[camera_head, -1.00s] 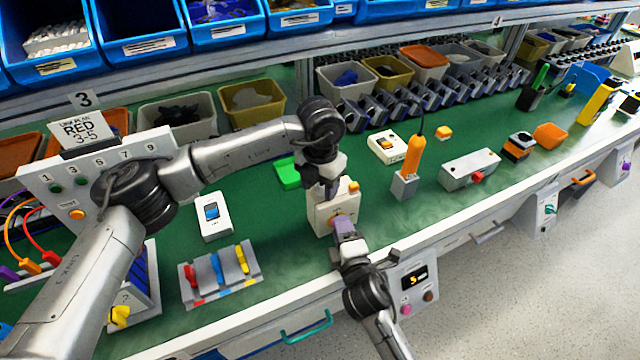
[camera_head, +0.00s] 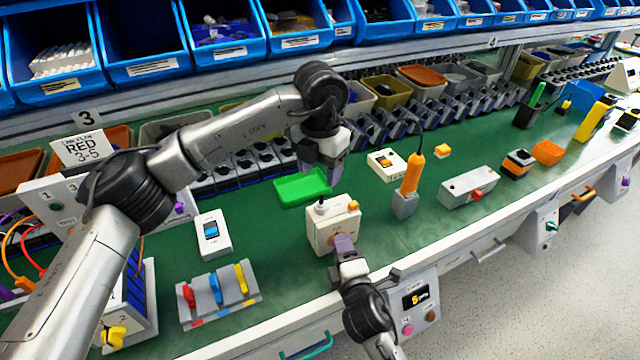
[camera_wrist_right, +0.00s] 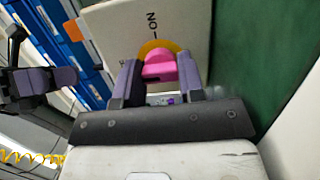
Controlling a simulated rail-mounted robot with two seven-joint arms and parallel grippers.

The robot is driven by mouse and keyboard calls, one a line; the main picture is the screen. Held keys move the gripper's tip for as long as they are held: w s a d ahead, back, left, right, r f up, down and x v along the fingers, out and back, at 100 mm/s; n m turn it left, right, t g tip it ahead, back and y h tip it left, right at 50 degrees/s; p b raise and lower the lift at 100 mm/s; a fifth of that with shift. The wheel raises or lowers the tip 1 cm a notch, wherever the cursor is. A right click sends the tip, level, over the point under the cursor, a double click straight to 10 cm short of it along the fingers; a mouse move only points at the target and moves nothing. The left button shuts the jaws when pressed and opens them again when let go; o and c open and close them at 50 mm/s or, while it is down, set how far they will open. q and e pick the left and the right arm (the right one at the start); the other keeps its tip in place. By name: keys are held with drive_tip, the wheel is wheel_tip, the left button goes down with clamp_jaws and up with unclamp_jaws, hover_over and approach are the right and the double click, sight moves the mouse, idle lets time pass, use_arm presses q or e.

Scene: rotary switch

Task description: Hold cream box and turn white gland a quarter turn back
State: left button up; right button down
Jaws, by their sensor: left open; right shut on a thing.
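The cream box (camera_head: 322,231) stands on the green bench top near its front edge. The white gland (camera_head: 321,207) sticks up from its top, beside an orange button (camera_head: 353,205). My left gripper (camera_head: 322,176) is open and empty in the air above and behind the box, clear of the gland. My right gripper (camera_head: 340,242) is shut on the knob at the box's front. In the right wrist view the pink knob (camera_wrist_right: 160,68) sits between the two fingers, in front of a yellow disc. The gland does not show clearly in that view.
A green tray (camera_head: 302,187) lies behind the box. A white switch unit (camera_head: 213,234) and a lever block (camera_head: 220,292) stand to the left. An orange-handled tool in a grey holder (camera_head: 405,203) stands to the right. The bench between box and holder is clear.

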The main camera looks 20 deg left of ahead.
use_arm(q)
drive_tip(key=shift+r, duration=0.95)
use_arm(e)
drive_tip(key=c, duration=0.6)
unclamp_jaws()
drive_tip(key=shift+c, duration=0.2)
